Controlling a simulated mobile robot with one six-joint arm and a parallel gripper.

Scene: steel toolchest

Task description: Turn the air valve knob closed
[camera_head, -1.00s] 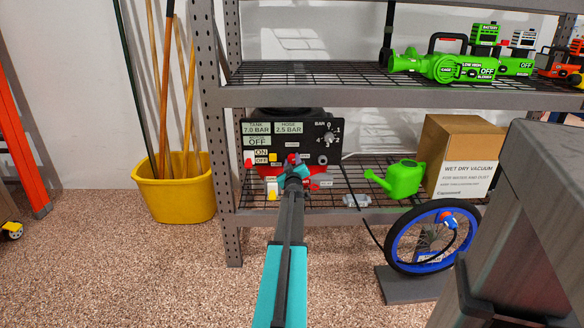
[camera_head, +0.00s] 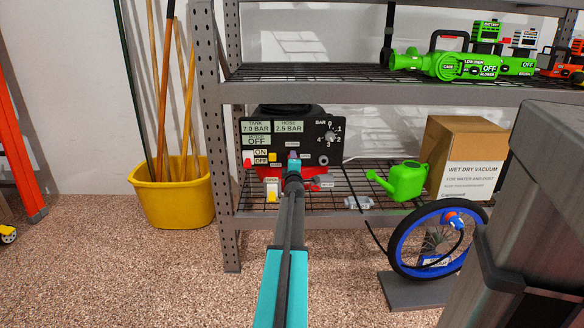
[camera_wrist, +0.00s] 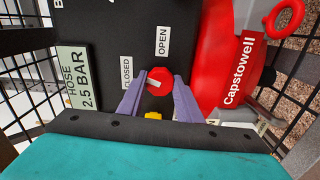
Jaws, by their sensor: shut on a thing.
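The air valve knob (camera_wrist: 159,81) is a round red knob on the black compressor panel (camera_wrist: 110,30). In the wrist view it sits between the two purple fingers of my gripper (camera_wrist: 159,84), which are shut on its sides. A pale mark on the knob points left, toward the CLOSED label (camera_wrist: 127,74). The OPEN label (camera_wrist: 163,41) lies above the knob. In the head view my gripper (camera_head: 293,160) is at the front of the compressor panel (camera_head: 312,123) and hides the knob.
The compressor stands on the lower wire shelf (camera_head: 345,208), under the upper shelf (camera_head: 300,88). A red tank (camera_wrist: 222,70) is close to the right finger. A green watering can (camera_head: 405,181), a cardboard box (camera_head: 462,145) and a wheel (camera_head: 395,240) are to the right.

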